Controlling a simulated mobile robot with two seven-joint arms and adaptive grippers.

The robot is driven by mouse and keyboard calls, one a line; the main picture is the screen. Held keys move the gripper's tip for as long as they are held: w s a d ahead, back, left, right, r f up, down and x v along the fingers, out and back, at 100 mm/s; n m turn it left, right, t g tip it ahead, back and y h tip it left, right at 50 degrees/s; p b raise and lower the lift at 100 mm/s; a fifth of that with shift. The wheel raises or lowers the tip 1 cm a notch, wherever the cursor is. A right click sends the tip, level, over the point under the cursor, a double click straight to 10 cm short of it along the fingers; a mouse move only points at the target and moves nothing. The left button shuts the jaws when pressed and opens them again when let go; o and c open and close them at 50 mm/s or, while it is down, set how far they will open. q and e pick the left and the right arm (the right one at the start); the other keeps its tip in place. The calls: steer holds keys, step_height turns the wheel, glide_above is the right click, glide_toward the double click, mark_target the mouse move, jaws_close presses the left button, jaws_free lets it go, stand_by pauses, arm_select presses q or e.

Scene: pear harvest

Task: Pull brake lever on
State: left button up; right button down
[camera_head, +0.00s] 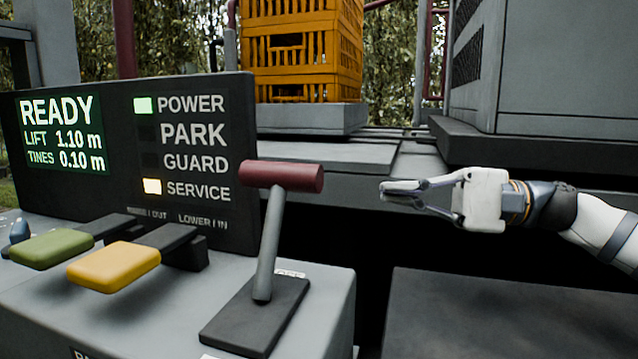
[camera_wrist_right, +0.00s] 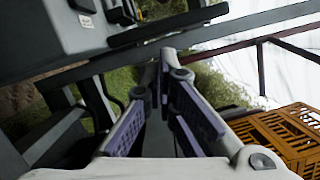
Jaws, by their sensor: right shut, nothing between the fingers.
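The brake lever (camera_head: 268,245) stands on a dark base plate on the grey console, with a dark red crossbar handle (camera_head: 282,177) on a grey shaft. Its shaft leans slightly right at the top. A partly hidden label lies behind the shaft. My right gripper (camera_head: 384,190) is to the right of the handle at about its height, pointing left, with a clear gap between them. It is shut and empty. Its fingers also show in the right wrist view (camera_wrist_right: 164,62), where I cannot make out the lever. My left gripper is not in view.
The display panel (camera_head: 60,125) reads READY; POWER glows green and SERVICE yellow, while PARK and GUARD are dark. A green paddle (camera_head: 50,249) and a yellow paddle (camera_head: 113,267) sit left of the lever. Orange crates (camera_head: 302,50) stand behind; a grey cabinet (camera_head: 545,70) stands right.

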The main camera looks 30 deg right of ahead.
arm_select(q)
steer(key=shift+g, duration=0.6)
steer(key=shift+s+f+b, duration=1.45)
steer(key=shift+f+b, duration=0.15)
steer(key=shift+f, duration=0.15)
arm_select(e)
steer(key=w+a+r, duration=0.1)
steer(key=w+a, duration=0.2)
steer(key=a, duration=0.8)
steer(key=shift+w+r, duration=0.2)
steer(key=shift+r, duration=0.2)
